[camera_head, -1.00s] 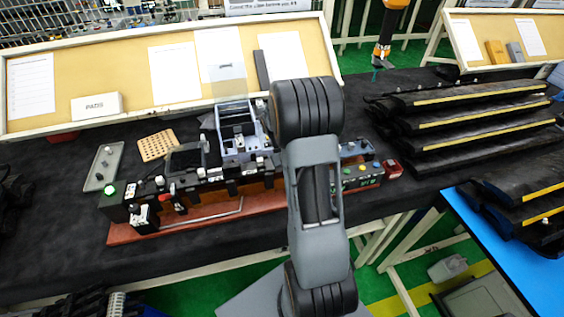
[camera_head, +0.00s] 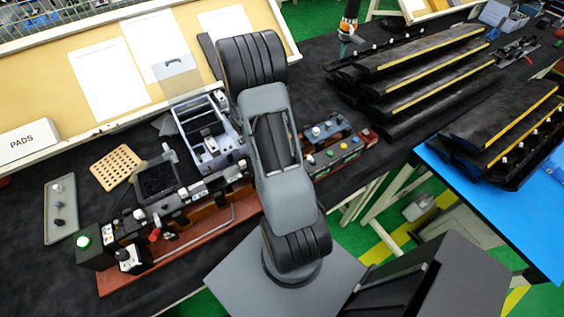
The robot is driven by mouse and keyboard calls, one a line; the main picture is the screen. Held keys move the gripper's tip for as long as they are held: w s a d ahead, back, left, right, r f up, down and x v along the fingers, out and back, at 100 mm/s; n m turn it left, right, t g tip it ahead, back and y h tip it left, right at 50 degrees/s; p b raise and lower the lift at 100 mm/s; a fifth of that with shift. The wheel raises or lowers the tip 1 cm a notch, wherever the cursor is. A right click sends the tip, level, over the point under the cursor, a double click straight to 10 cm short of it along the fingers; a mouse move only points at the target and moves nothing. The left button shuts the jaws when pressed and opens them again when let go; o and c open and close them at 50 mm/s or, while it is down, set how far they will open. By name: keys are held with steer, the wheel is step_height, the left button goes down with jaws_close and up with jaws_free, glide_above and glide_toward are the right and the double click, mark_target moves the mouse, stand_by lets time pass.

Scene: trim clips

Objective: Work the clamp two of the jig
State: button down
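The jig (camera_head: 222,223) is a long red-brown base carrying black clamp bodies and small fittings, left of and partly behind my arm. A small red lever (camera_head: 154,236) and a black-topped knob (camera_head: 124,254) stand near its left end. A grey metal frame (camera_head: 205,135) stands behind its middle. I cannot tell which clamp is clamp two. My arm covers part of the jig's right half. My gripper is not in view, so its state does not show.
A grey tray (camera_head: 60,228) and a perforated tan block (camera_head: 116,167) lie left. A button panel (camera_head: 335,148) shows right of my arm. Stacked black trim pieces (camera_head: 420,70) lie on the dark table, and more rest on a blue table (camera_head: 480,205) at right.

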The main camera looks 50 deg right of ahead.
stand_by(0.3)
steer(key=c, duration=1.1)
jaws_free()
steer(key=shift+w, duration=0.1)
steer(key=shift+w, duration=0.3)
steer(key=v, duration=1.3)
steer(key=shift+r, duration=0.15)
